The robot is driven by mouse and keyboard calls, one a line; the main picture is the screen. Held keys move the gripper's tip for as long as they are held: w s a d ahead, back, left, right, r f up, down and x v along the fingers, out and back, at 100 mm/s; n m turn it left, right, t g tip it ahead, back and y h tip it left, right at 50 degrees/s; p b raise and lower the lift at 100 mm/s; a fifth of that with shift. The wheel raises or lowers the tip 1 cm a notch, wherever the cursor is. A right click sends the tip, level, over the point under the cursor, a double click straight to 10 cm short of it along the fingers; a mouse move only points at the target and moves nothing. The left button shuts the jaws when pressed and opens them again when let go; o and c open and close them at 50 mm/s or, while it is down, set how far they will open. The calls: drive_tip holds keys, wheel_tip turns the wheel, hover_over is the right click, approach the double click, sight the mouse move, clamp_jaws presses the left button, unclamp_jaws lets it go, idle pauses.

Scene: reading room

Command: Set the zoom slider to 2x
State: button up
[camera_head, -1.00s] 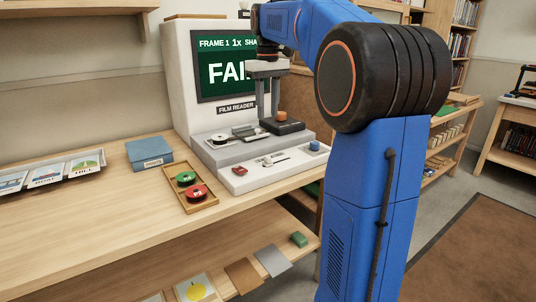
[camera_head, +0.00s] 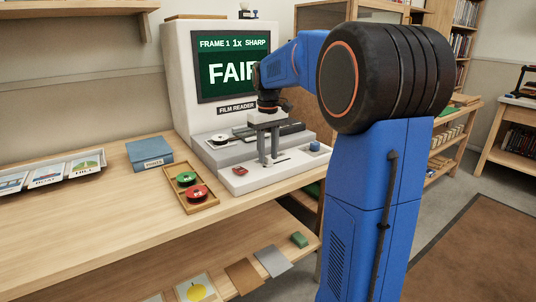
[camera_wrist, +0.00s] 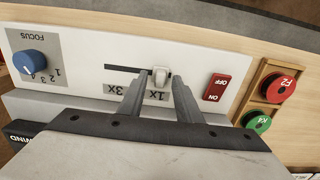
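The zoom slider's pale knob (camera_wrist: 160,76) stands at the 1x end of its dark slot (camera_wrist: 122,68) in the wrist view. The label 1x (camera_wrist: 155,96) and the label 3x (camera_wrist: 112,90) show below; the mark between them is hidden behind a finger. My gripper (camera_wrist: 162,84) is open, with one finger on each side of the knob and small gaps showing. In the head view my gripper (camera_head: 268,160) points down over the reader's front panel, and the knob is not clear there. The film reader's screen (camera_head: 234,62) reads "FRAME 1 1x SHARP".
On the panel, a blue focus dial (camera_wrist: 29,63) sits at one end and a red on/off switch (camera_wrist: 217,87) beside the slider. A wooden tray (camera_head: 206,206) holds a green reel (camera_head: 186,177) and a red reel (camera_head: 197,192). A blue box (camera_head: 149,153) stands left.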

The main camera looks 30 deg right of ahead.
sight(277, 162)
drive_tip(key=shift+f, duration=0.25)
clamp_jaws()
drive_tip(key=shift+w+d, duration=0.1)
drive_tip(key=shift+d, duration=1.9)
unclamp_jaws()
